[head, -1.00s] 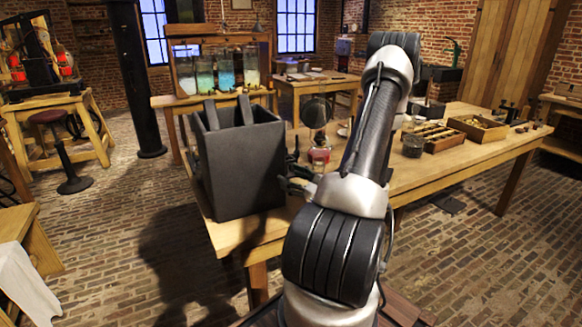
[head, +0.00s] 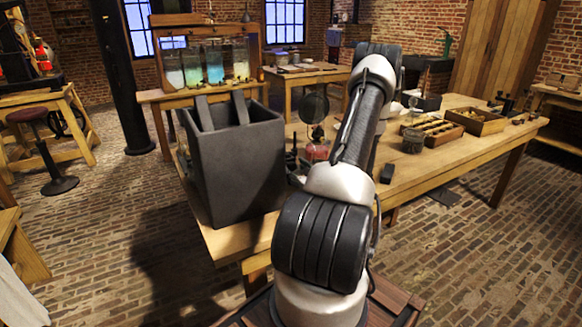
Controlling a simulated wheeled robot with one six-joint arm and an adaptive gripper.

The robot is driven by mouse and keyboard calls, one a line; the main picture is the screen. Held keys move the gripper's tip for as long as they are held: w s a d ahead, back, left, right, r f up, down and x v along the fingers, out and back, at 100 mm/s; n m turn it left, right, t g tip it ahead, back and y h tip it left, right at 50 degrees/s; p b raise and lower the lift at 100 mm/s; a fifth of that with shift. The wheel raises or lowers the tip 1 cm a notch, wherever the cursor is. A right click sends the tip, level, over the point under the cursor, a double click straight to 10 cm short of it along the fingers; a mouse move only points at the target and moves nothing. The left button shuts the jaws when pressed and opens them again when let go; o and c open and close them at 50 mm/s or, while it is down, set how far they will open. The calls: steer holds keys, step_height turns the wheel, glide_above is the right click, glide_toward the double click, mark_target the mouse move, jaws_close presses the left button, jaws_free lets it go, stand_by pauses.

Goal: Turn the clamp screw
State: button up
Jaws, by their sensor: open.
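I cannot make out a clamp screw in the head view. A large dark grey open-topped jar (head: 238,165) stands at the near left end of the long wooden table (head: 440,168), with two dark plates (head: 240,108) sticking up from it. Small dark fittings (head: 291,158) stand just right of the jar, too small to identify. My arm rises from the bottom centre and crosses in front of the table. My gripper is hidden behind the arm, so I cannot see its fingers or what is between them.
A round glass on a stand (head: 314,108) and a red-based item (head: 317,150) stand between jar and arm. A small dark block (head: 387,173), a dark round container (head: 413,140) and wooden trays (head: 475,120) lie to the right. A rack of coloured glass jars (head: 214,66) stands behind.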

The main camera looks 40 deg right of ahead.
mark_target(294, 167)
steer(key=shift+x, duration=1.6)
steer(key=c, duration=1)
steer(key=shift+c, duration=0.2)
steer(key=m, duration=0.5)
steer(key=shift+m, duration=0.4)
steer(key=m, duration=0.6)
steer(key=shift+d+m, duration=0.1)
steer(key=shift+m, duration=0.3)
